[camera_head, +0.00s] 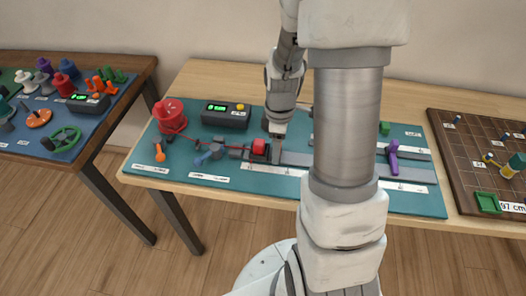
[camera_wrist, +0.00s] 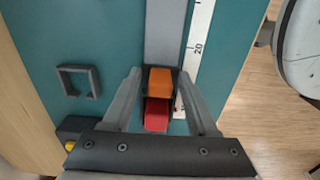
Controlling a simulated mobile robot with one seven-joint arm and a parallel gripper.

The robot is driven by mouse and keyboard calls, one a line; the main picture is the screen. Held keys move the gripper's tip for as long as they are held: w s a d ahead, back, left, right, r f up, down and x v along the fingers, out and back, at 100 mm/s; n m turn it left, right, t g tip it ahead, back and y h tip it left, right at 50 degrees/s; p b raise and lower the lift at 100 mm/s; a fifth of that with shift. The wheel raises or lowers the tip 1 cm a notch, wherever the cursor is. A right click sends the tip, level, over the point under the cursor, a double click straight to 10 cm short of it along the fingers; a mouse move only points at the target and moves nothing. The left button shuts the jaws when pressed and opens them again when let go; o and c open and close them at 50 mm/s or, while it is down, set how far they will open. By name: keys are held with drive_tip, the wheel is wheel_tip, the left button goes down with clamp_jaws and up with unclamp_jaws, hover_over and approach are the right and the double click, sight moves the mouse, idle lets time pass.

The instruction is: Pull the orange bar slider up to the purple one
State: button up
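The orange bar slider (camera_wrist: 161,80) sits on a grey rail (camera_wrist: 167,40), right against a red block (camera_wrist: 156,116) in the wrist view. My gripper (camera_wrist: 161,76) is open, with one finger on each side of the orange slider and gaps between. In the head view my gripper (camera_head: 277,130) is low over the board, just right of the red block (camera_head: 259,146), and the orange slider is hidden. The purple slider (camera_head: 393,157) stands far to the right on the rails. My arm hides the middle of the rails.
A ruler strip (camera_wrist: 196,42) with numbers runs beside the rail. A grey bracket (camera_wrist: 79,81) stands to its left in the wrist view. Side tables flank this one.

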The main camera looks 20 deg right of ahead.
clamp_jaws()
drive_tip(key=shift+s+d+b, duration=0.1)
drive_tip(key=shift+s+d, duration=1.95)
drive_tip(key=shift+d, duration=1)
drive_tip(key=shift+s+d+b, duration=0.15)
drive_tip(key=shift+s+d, duration=1.95)
drive_tip(key=shift+d, duration=1)
drive_tip(key=shift+s+d+b, duration=0.1)
drive_tip(key=shift+s+d, duration=1.95)
drive_tip(key=shift+d, duration=1)
drive_tip(key=shift+s+d, duration=0.75)
drive_tip(key=shift+d, duration=0.35)
drive_tip(key=shift+s+d, duration=0.75)
drive_tip(key=shift+d, duration=0.35)
drive_tip(key=shift+s+d, duration=0.75)
drive_tip(key=shift+d, duration=0.35)
drive_tip(key=shift+o, duration=0.4)
unclamp_jaws()
wheel_tip(320, 180, up, 7)
drive_tip(key=p, duration=0.5)
drive_tip(key=shift+w, duration=0.1)
